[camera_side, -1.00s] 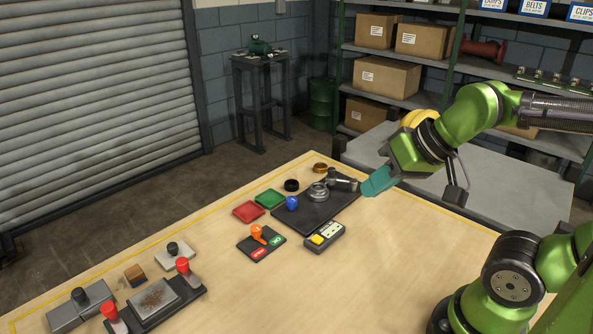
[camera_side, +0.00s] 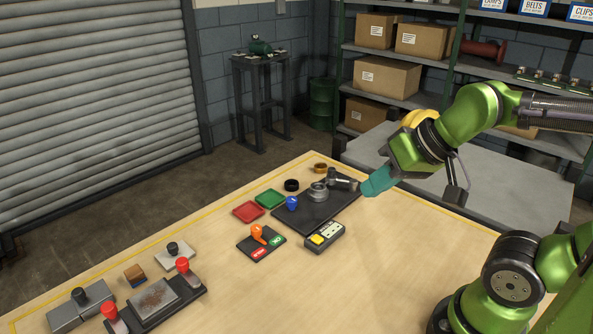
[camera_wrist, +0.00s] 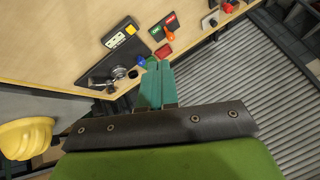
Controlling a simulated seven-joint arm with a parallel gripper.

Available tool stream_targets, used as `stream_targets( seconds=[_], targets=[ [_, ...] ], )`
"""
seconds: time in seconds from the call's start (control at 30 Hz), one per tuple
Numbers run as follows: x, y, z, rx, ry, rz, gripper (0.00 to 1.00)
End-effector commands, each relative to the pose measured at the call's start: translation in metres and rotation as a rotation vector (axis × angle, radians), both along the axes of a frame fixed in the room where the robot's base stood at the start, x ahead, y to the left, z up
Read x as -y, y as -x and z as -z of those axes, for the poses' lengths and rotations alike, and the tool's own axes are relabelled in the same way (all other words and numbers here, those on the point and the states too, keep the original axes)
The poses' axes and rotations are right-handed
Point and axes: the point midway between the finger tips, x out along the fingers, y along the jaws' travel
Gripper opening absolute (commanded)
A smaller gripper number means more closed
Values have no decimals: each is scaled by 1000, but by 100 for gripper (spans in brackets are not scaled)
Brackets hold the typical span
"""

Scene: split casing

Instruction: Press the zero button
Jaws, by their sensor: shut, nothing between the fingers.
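A small dark box (camera_side: 336,231) with a pale display panel and a yellow button (camera_side: 317,240) lies on the table, in front of a dark plate. I take the yellow button to be the zero button; its label is too small to read. The box (camera_wrist: 113,40) and its yellow button (camera_wrist: 130,29) also show at the upper left in the wrist view. My gripper (camera_side: 367,188) has teal fingers, which are shut and empty. It is raised near the plate's right end, behind and to the right of the box, apart from the button. The fingertips (camera_wrist: 157,65) also show in the wrist view.
The dark plate (camera_side: 318,213) carries a metal ring (camera_side: 318,192), a cylindrical tool (camera_side: 342,180) and a blue knob (camera_side: 292,203). The table right of the button box is clear.

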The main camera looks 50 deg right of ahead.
Motion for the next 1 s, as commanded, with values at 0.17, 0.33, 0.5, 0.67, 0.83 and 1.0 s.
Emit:
stream_targets(
  seconds=[0.17, 0.33, 0.5, 0.67, 0.83, 1.0],
  targets=[
    [0, 0, 0, 0, 0, 0, 0],
    [0, 0, 0, 0, 0, 0, 0],
    [2, -1, 3, -12, 0, 11, 0],
    [11, -9, 22, -102, -30, 62, 0],
    [14, -30, 52, -252, -206, 201, 0],
    [16, -58, 80, -378, -451, 402, 0]
  ],
)
